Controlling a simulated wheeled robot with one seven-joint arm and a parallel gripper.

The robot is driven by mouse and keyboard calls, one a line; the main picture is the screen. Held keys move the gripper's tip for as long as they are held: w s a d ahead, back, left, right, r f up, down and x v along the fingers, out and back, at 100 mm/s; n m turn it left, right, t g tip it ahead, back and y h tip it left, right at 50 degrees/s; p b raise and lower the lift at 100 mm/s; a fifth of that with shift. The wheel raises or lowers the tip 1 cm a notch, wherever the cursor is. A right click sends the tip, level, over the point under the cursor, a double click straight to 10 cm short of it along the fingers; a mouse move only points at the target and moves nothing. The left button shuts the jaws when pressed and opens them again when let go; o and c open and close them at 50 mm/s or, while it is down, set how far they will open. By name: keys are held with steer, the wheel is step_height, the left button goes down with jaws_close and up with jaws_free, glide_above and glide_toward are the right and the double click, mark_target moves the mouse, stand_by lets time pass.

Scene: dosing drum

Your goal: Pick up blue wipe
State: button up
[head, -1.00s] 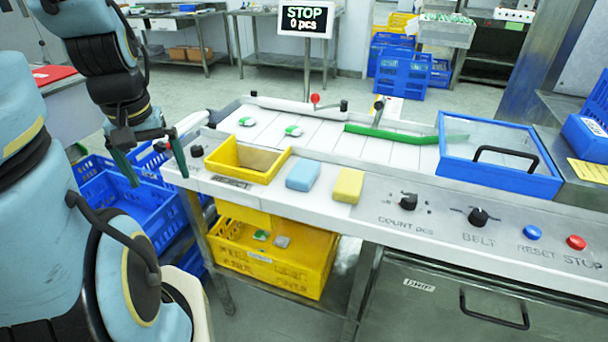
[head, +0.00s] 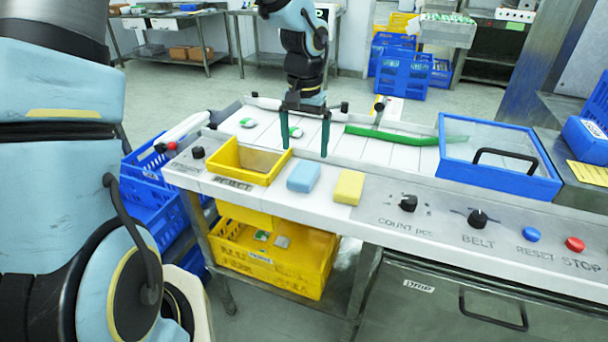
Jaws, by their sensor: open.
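The blue wipe (head: 303,176) is a light blue block lying on the front ledge of the machine. It sits between the yellow reject bin and a yellow block (head: 348,187). My gripper (head: 305,150) is open, its two dark green fingers pointing down. In the picture the fingers are just above and behind the blue wipe, over the white belt side. The fingers look empty and apart from the wipe, though the exact height is hard to tell.
The yellow reject bin (head: 228,178) stands left of the wipe. A blue-framed clear cover (head: 500,185) and a green bar (head: 385,132) lie to the right. Knobs and buttons line the front panel. White packets with green marks (head: 248,122) lie on the belt.

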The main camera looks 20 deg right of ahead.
mark_target(303, 173)
steer(key=f+p, duration=0.2)
steer(key=f, duration=0.6)
steer(key=shift+a+f, duration=0.1)
steer(key=shift+a, duration=0.1)
steer(key=shift+c, duration=0.2)
steer(key=c, duration=1.4)
steer(key=shift+o, duration=0.2)
step_height(303, 173, up, 10)
steer(key=b, duration=0.1)
steer(key=shift+b, duration=0.4)
